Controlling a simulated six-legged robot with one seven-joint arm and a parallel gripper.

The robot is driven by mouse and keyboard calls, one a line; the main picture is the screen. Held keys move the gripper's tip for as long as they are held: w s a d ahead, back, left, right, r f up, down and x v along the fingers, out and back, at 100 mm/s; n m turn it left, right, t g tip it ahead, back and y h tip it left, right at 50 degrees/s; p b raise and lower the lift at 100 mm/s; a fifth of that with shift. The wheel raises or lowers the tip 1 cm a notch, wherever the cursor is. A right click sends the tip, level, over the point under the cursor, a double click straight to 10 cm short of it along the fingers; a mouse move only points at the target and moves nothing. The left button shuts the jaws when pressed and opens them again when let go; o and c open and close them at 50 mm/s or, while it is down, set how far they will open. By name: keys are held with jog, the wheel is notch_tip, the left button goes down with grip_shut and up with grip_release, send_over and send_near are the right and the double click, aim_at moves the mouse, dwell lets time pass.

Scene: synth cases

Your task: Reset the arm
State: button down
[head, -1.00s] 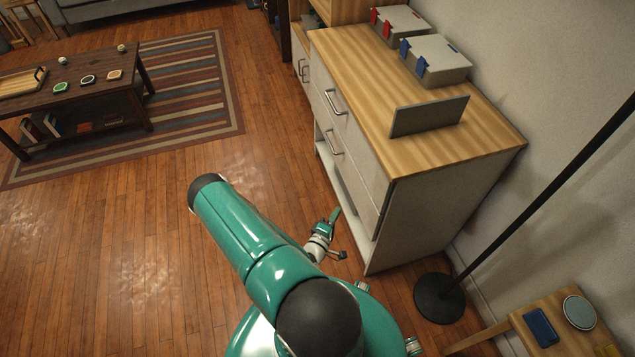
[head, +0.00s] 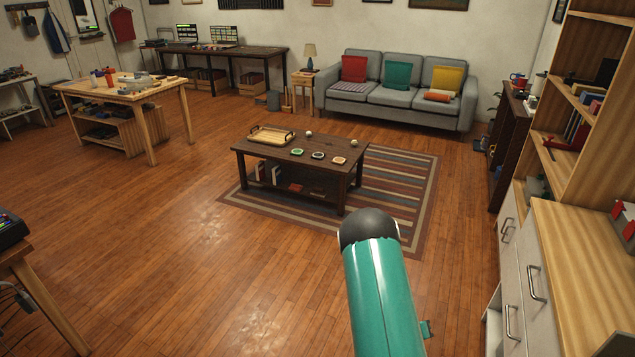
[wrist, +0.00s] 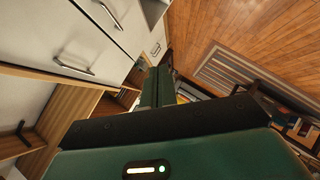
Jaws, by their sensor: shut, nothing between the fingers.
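My green arm with its dark rounded joint rises from the bottom of the head view, right of centre. The arm link hides most of what lies beyond it there; only a small green piece shows at its right side, and I cannot tell what part it is. In the wrist view my gripper (wrist: 157,86) shows its green fingers close together, shut, with nothing seen between them. The fingers point past the pale cabinet's drawer fronts toward the room.
The cabinet (head: 570,262) with drawer handles stands close on the right, below a wooden shelf unit (head: 560,110). A dark coffee table (head: 275,152) stands ahead on a striped rug (head: 405,190). A grey sofa (head: 402,95) is behind. Open floor (head: 200,265) lies to the left.

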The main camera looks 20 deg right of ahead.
jog(key=w+a+r+t+y, duration=0.3)
jog(key=w+a+r+y, duration=0.2)
jog(key=w+a+r, duration=0.7)
jog(key=a+r+n+t+y, duration=0.1)
jog(key=a+r+y, duration=0.1)
jog(key=a+r, duration=0.5)
jog(key=a+r+t+y, duration=0.15)
jog(key=a+r, duration=0.25)
jog(key=r, duration=0.5)
jog(key=s+a+r+n+g+y, duration=0.1)
jog(key=s+a+r+n+y, duration=0.2)
jog(key=s+a+r, duration=0.7)
jog(key=s+a+r+g, duration=0.1)
jog(key=s+r, duration=0.2)
jog(key=s, duration=0.4)
jog(key=s+a+r+n, duration=0.1)
jog(key=s+a+r, duration=0.1)
jog(key=s+r, duration=0.2)
jog(key=s, duration=0.2)
jog(key=shift+s+a+g, duration=0.3)
jog(key=shift+s+g, duration=0.05)
jog(key=shift+s, duration=0.05)
jog(key=shift+d, duration=0.2)
